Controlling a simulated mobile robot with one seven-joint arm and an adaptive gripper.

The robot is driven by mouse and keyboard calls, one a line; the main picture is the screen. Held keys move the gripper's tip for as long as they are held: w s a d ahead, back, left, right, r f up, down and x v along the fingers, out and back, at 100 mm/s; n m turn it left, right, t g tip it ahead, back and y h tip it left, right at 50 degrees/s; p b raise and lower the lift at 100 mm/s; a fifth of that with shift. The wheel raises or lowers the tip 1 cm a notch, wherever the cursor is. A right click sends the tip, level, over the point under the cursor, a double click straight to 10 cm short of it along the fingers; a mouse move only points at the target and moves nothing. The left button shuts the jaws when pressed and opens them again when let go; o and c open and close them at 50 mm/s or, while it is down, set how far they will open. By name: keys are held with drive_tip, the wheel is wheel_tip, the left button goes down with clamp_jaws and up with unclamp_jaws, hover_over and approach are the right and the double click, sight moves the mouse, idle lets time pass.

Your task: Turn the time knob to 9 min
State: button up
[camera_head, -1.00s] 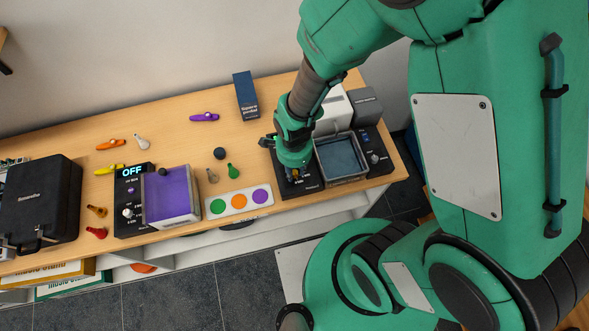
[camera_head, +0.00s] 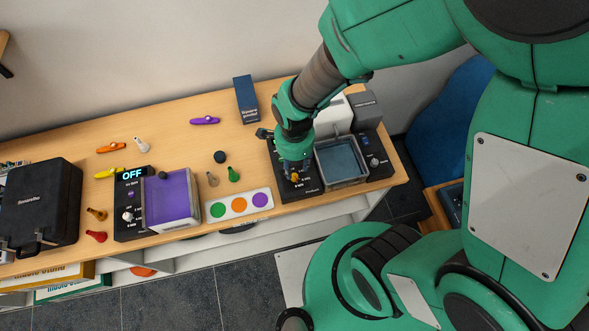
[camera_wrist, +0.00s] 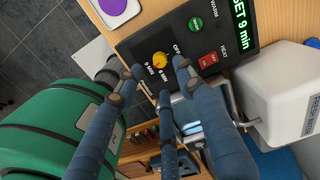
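The yellow time knob (camera_wrist: 160,59) sits on a dark control panel (camera_wrist: 212,40) in the wrist view. Labels reading OFF, 6 MIN and 9 MIN surround it. The panel's green display (camera_wrist: 243,22) reads "SET 9 min".
A green WARM button (camera_wrist: 195,24) and a red HEAT switch (camera_wrist: 208,60) are on the panel. A glass-walled tank (camera_head: 341,160) stands right of my gripper. A card with coloured dots (camera_head: 228,206) lies to its left. The table's front edge is close.

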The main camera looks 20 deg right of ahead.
drive_tip(key=shift+r, duration=2.7)
wheel_tip(320, 180, up, 11)
drive_tip(key=n+t+b, duration=0.3)
drive_tip(key=n+b, duration=0.2)
drive_tip(key=n, duration=0.2)
hover_over(295, 175)
drive_tip(key=d, duration=0.5)
drive_tip(key=s+d+r+n+t+b, duration=0.2)
drive_tip(key=s+d+r+n+b, duration=0.2)
drive_tip(key=s+r+n, duration=0.2)
wheel_tip(295, 175, up, 4)
drive_tip(key=shift+s+d+f+n+t, duration=0.1)
drive_tip(key=shift+s+d+n+t, duration=0.25)
drive_tip(key=shift+n, duration=0.75)
drive_tip(key=shift+w, duration=0.15)
